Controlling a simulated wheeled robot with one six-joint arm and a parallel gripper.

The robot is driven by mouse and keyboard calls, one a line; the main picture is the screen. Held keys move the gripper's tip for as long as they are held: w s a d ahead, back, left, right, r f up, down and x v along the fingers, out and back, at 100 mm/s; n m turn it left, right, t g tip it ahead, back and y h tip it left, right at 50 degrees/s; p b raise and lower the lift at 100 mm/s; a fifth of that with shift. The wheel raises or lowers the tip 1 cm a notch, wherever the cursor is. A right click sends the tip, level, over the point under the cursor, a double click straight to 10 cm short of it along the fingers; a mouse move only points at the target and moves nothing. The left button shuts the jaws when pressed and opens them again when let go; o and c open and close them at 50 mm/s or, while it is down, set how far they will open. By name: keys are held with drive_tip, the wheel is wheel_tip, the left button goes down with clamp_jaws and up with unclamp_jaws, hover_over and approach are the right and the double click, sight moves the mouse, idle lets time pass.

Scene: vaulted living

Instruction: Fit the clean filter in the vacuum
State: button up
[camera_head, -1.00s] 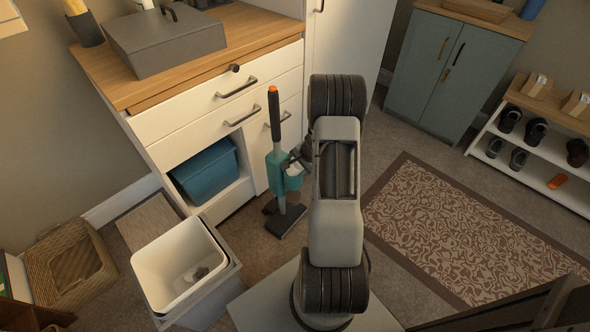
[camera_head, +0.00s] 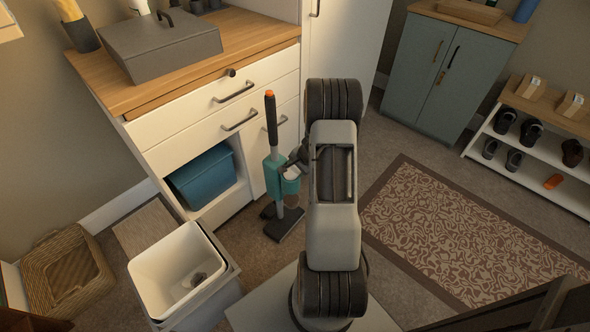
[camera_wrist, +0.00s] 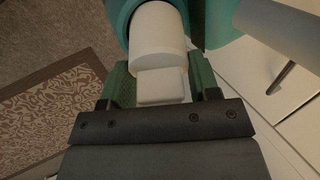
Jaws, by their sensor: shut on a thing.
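The teal stick vacuum (camera_head: 274,166) stands upright in front of the white cabinet, with a black handle and a dark floor head. My gripper (camera_wrist: 162,88) is shut on the white filter (camera_wrist: 158,40), holding it by a block-shaped tab between the green-lined fingers. In the wrist view the filter's round far end is at the teal round opening (camera_wrist: 118,18) of the vacuum and looks partly inside it. How deep it sits cannot be told. In the head view my arm covers part of the gripper, and a bit of the white filter (camera_head: 291,173) shows at the vacuum's side.
A white bin (camera_head: 178,268) with a dark lump inside stands at the lower left, beside a wicker basket (camera_head: 66,270). A teal tub (camera_head: 203,176) sits in the cabinet's open shelf. The patterned rug (camera_head: 470,225) and floor to the right are clear.

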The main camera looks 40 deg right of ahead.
drive_tip(key=shift+r+p, duration=0.3)
drive_tip(key=shift+r, duration=0.4)
drive_tip(key=s+d+r+p, duration=0.3)
drive_tip(key=s+d+r, duration=0.3)
drive_tip(key=s+r, duration=0.5)
drive_tip(key=shift+s+d+r, duration=0.15)
drive_tip(key=shift+s+r, duration=0.15)
drive_tip(key=shift+s, duration=0.5)
drive_tip(key=w+a+f, duration=0.2)
drive_tip(key=w+f, duration=0.1)
drive_tip(key=w, duration=0.1)
drive_tip(key=w+a+f+b, duration=0.1)
drive_tip(key=w+a+f, duration=0.1)
drive_tip(key=w+f, duration=0.1)
drive_tip(key=w+a+f+b, duration=0.1)
drive_tip(key=w+a+f, duration=0.1)
drive_tip(key=w, duration=0.3)
drive_tip(key=shift+f, duration=0.6)
drive_tip(key=shift+w+f, duration=0.1)
drive_tip(key=shift+f, duration=0.15)
drive_tip(key=shift+w+a+f+b, duration=0.1)
drive_tip(key=shift+f+b, duration=0.4)
drive_tip(key=shift+f, duration=0.3)
drive_tip(key=shift+w+a+f+b, duration=0.1)
drive_tip(key=shift+f+b, duration=0.35)
drive_tip(key=shift+f, duration=0.3)
